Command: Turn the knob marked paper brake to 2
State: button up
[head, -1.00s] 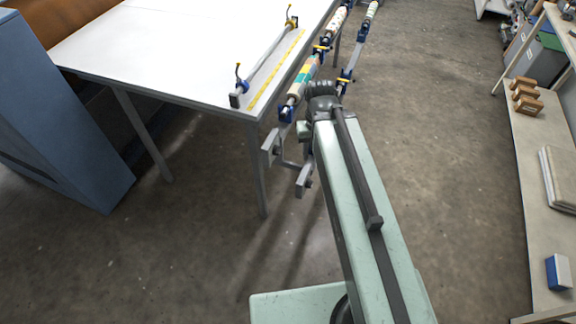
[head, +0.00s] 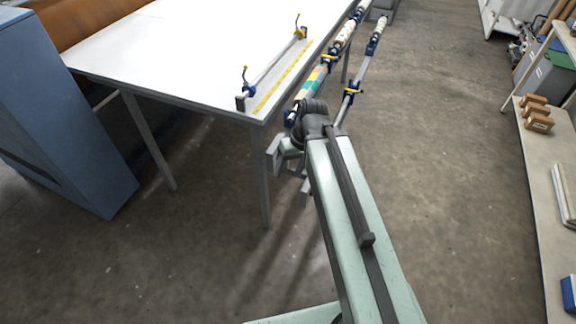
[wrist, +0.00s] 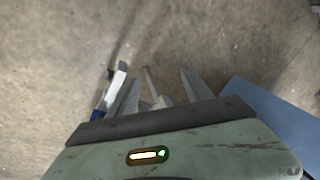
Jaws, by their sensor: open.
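No knob marked paper brake can be made out in either view. My gripper (head: 288,174) is at the end of my pale green arm, low beside the near right corner of the white table (head: 160,60). Its jaws are apart with nothing seen between them, though my arm partly hides them in the head view. In the wrist view my gripper (wrist: 160,95) shows grey fingers over the concrete floor.
A blue cabinet (head: 65,120) stands at the left, also seen in the wrist view (wrist: 265,115). Patterned rolls (head: 312,85) on brackets hang along the table's right side. A bench (head: 540,170) with brown blocks (head: 537,121) runs along the right. Open floor lies between.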

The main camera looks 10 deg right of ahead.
jog(key=w+f+n+t+y+b, duration=0.4)
jog(key=w+f+y+b, duration=0.25)
jog(key=f+b, duration=0.85)
jog(key=w+d+r+n+t+y+b, duration=0.3)
jog(key=d+r+t+y+b, duration=0.25)
jog(key=d+b, duration=0.6)
jog(key=s+b+x, duration=0.1)
jog(key=b+x, duration=0.1)
jog(key=x, duration=0.7)
jog(key=shift+a+t, duration=0.35)
jog(key=shift+a, duration=0.4)
jog(key=shift+w, duration=0.1)
jog(key=shift+c, duration=0.3)
grip_shut()
